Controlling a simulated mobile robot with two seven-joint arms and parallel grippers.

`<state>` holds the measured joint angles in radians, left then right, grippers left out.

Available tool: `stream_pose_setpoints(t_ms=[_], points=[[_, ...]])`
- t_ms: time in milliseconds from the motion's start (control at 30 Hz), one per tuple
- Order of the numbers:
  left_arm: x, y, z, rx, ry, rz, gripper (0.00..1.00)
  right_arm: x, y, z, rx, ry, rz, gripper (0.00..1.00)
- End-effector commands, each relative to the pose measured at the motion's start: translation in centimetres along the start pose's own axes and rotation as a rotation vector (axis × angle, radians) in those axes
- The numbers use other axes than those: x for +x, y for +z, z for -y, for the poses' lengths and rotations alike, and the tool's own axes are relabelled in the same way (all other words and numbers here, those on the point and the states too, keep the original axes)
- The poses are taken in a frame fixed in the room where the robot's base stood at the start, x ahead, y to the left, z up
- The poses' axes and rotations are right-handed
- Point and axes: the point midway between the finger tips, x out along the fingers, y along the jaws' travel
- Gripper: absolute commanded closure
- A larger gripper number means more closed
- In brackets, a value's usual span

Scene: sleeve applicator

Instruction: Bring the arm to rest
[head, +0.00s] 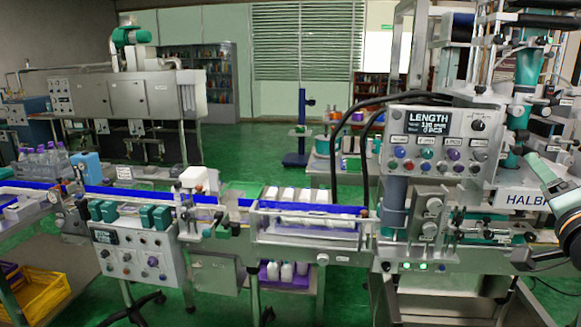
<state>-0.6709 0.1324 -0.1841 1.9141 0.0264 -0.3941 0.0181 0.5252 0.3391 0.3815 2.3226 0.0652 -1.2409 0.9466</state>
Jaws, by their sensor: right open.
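My left arm and left gripper are not in view.
A conveyor with a blue belt (98,190) runs across from the left. White bottles (289,196) stand behind a guard by the applicator. A smaller control box (138,255) hangs below the belt. A yellow crate (42,296) is at lower left.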

Motion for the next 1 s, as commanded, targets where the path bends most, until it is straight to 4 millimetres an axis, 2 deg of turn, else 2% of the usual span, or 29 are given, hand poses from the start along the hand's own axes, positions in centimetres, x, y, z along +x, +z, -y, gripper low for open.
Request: stream_pose_setpoints(t_ms=[33, 200, 267, 300, 500, 567, 667, 767, 800, 867, 1000], points=[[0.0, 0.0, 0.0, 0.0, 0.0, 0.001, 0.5, -0.1, -1.4, 0.2, -0.048, -0.001, -0.031, 0.34], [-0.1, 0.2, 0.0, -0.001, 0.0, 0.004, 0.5, -0.5, -5.3, 1.0, -0.177, -0.004, -0.113, 0.34], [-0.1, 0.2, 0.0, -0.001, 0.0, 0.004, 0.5, -0.8, -6.5, 1.4, -0.22, -0.005, -0.141, 0.34], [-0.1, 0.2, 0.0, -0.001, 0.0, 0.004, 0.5, -0.5, -6.0, 1.1, -0.255, 0.001, -0.131, 0.34], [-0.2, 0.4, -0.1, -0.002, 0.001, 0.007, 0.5, 1.7, 3.2, -3.5, -0.511, 0.017, 0.052, 0.34], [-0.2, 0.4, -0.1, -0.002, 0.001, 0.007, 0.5, 1.9, 6.2, -5.2, -0.589, 0.016, 0.11, 0.34], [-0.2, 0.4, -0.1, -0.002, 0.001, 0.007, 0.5, 1.6, 11.5, -8.7, -0.729, 0.004, 0.223, 0.34], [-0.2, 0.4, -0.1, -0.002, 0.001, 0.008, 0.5, 0.1, 17.4, -13.0, -0.873, -0.022, 0.353, 0.34], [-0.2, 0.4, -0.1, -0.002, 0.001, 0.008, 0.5, -0.9, 19.7, -14.8, -0.927, -0.037, 0.407, 0.34], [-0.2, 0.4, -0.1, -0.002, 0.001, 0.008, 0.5, -2.7, 23.0, -17.6, -1.005, -0.063, 0.488, 0.34], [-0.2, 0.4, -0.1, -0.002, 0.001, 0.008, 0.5, -8.3, 29.6, -23.9, -1.156, -0.138, 0.672, 0.34]])
